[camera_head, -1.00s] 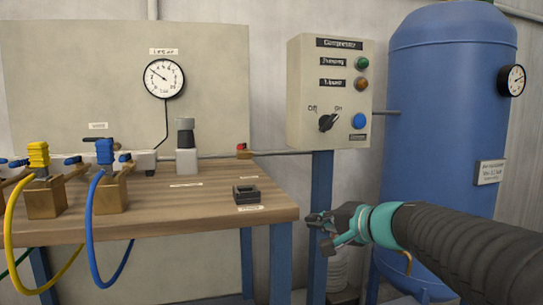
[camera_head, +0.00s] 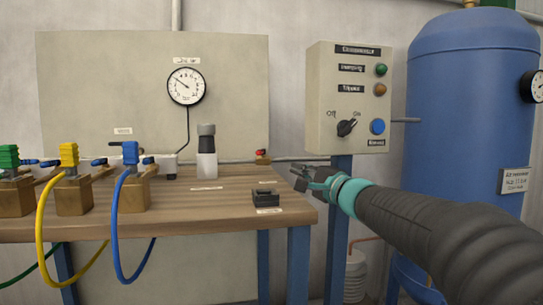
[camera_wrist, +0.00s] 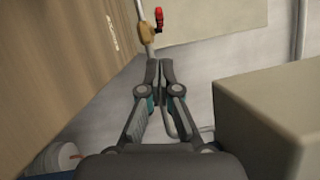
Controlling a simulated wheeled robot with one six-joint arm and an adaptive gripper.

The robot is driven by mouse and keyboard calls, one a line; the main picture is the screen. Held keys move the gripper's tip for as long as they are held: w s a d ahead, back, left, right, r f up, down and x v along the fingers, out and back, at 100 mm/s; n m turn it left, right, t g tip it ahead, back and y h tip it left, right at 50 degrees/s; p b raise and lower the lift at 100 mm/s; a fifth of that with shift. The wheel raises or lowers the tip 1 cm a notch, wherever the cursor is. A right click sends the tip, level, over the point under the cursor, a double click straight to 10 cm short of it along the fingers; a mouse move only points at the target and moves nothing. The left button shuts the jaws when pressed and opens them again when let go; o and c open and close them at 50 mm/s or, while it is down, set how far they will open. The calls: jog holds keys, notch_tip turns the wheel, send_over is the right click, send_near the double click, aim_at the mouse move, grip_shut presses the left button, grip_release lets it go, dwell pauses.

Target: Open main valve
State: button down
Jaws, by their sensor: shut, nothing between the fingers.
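The main valve (camera_head: 262,158) is a small brass body with a red handle at the back right edge of the wooden bench, on the pipe along the wall. In the wrist view the brass valve (camera_wrist: 147,31) lies just beyond my fingertips, with its red handle (camera_wrist: 159,18) at upper right. My gripper (camera_head: 296,178) is shut and empty, at the right end of the bench. In the wrist view its fingers (camera_wrist: 159,66) are together and apart from the valve.
The blue tank (camera_head: 465,120) is at right. A black holder (camera_head: 266,197) lies on the bench (camera_head: 190,210) near its right end. Blocks with yellow and blue hoses are at left.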

aim_at(260, 152)
jog(key=p+x, duration=0.2)
jog(key=x, duration=1.1)
jog(key=shift+a+f, duration=0.1)
jog(key=shift+s+a+f+b, duration=0.15)
jog(key=shift+a+b, duration=0.15)
jog(key=shift+b, duration=0.6)
jog(key=shift+a+r, duration=0.1)
jog(key=shift+r, duration=0.2)
